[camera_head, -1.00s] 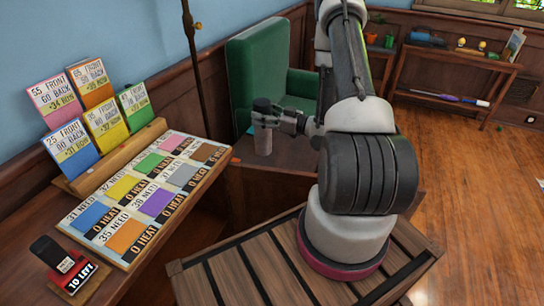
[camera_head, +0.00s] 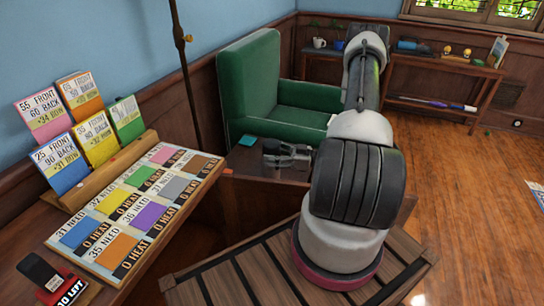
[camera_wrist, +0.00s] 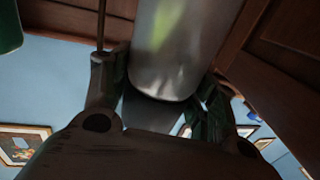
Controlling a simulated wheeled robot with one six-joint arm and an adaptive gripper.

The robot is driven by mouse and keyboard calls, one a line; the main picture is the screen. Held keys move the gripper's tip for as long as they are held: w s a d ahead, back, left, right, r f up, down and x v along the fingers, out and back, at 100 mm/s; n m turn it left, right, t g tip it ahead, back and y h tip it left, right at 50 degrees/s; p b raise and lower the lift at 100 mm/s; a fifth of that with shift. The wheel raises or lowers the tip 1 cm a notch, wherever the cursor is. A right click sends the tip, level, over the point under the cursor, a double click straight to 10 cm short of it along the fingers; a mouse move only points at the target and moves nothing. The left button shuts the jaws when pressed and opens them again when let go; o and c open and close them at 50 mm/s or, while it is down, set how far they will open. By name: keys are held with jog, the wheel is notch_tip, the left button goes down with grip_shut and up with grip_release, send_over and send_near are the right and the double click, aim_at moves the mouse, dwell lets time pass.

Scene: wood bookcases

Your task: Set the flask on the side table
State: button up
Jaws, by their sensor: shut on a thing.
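The flask, a grey metallic cylinder (camera_wrist: 185,45), fills the upper middle of the wrist view between the two fingers. My gripper (camera_wrist: 160,90) is shut on it. In the head view, my gripper (camera_head: 285,155) is low, over or at the dark side table top (camera_head: 243,160). I cannot make out the flask clearly in the head view, nor tell whether it touches the table.
A small teal item (camera_head: 247,140) and an orange piece (camera_head: 228,171) lie on the side table. A green armchair (camera_head: 255,80) stands behind it. A sloped card board (camera_head: 145,205) is at left. A thin pole (camera_head: 185,60) rises behind. Open wood floor (camera_head: 460,200) is at right.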

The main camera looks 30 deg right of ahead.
jog(key=shift+f, duration=0.2)
jog(key=o, duration=1.7)
jog(key=shift+f, duration=0.1)
